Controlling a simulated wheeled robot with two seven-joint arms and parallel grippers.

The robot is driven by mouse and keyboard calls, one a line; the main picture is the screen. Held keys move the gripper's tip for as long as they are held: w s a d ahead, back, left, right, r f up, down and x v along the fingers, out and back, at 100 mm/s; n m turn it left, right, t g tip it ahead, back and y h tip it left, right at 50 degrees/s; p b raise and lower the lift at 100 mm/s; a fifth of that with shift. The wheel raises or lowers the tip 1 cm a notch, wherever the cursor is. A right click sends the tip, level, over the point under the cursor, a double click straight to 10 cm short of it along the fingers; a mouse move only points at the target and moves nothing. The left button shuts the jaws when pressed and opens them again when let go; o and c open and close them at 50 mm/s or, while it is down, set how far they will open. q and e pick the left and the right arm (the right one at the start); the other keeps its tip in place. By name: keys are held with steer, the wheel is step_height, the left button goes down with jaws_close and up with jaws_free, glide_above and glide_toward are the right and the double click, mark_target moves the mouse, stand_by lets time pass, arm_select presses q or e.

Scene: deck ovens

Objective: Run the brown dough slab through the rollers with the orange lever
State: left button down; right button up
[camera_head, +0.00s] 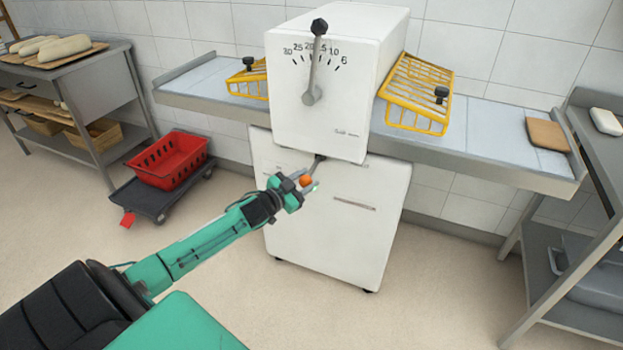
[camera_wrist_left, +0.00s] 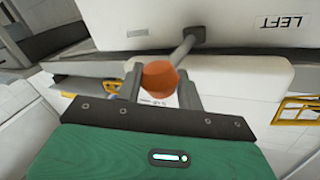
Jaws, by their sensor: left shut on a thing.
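The white dough sheeter (camera_head: 320,85) stands against the wall with a dial and a grey pointer on its front. Its orange lever knob (camera_head: 305,181) is on a short rod below the dial housing; the knob also shows in the left wrist view (camera_wrist_left: 159,78). My left gripper (camera_head: 303,184) is shut on the orange knob, with one finger on each side of it. The brown dough slab (camera_head: 547,134) lies flat on the right end of the sheeter's table (camera_head: 470,145), away from the rollers. The rollers are hidden inside the housing. My right gripper is not in view.
Yellow guards (camera_head: 416,95) flank the housing. A red crate (camera_head: 167,160) sits on a dark dolly at the left. A rack with loaves (camera_head: 64,46) is at the far left. A grey table (camera_head: 590,170) with a pale block is at the right. The floor in front is clear.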

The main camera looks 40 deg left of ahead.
arm_select(q)
steer(key=shift+s+a+f+m+h, duration=0.2)
steer(key=shift+m+h, duration=0.1)
steer(key=shift+h, duration=0.3)
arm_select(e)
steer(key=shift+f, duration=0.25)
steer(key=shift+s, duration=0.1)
arm_select(q)
steer(key=c, duration=1)
jaws_free()
steer(key=shift+o, duration=0.2)
steer(key=shift+w, duration=0.1)
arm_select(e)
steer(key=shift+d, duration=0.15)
arm_select(q)
steer(key=shift+r, duration=0.1)
steer(key=shift+a, duration=0.1)
